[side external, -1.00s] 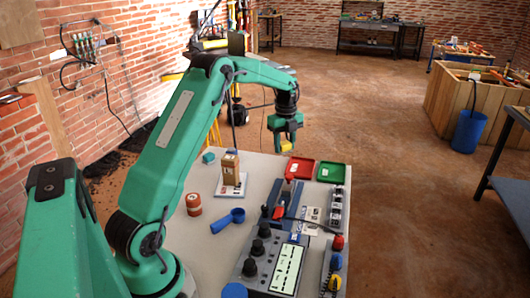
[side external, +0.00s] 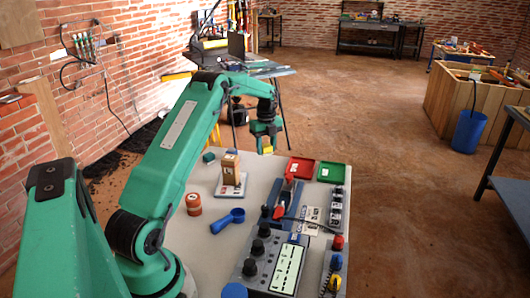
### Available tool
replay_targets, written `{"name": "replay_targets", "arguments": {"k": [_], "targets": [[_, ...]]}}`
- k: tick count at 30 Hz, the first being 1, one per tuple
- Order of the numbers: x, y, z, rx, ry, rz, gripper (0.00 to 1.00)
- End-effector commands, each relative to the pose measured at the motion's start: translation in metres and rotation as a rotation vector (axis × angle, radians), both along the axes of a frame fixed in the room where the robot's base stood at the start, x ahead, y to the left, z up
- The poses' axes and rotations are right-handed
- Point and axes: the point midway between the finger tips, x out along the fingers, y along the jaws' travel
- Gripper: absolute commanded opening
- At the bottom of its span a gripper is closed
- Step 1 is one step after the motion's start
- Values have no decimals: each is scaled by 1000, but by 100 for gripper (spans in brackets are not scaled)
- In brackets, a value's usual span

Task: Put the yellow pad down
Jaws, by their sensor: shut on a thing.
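The yellow pad (side external: 267,149) shows as a small yellow patch between the fingers of my gripper (side external: 266,146). My gripper is shut on the pad and points down. In the picture it is at the far edge of the light grey table (side external: 205,240), left of the red tray. The height of the pad above the table is hard to tell from this view. The fingers hide part of the pad.
A red tray (side external: 300,168) and a green tray (side external: 332,172) sit at the far right. A wooden block (side external: 231,169) stands on a white plate. A blue scoop (side external: 228,220), an orange-brown cylinder (side external: 193,204) and a control box (side external: 272,262) stand nearer.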

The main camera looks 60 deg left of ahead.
Motion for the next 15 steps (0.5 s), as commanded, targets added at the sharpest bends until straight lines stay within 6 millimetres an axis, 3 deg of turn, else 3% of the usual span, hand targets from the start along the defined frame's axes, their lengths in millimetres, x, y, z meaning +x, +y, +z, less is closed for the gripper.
{"name": "replay_targets", "arguments": {"k": [6, 15], "targets": [[-4, 25, -15, 0, 0, 1, 19], [-4, 29, -19, 0, 0, -1, 19]]}}
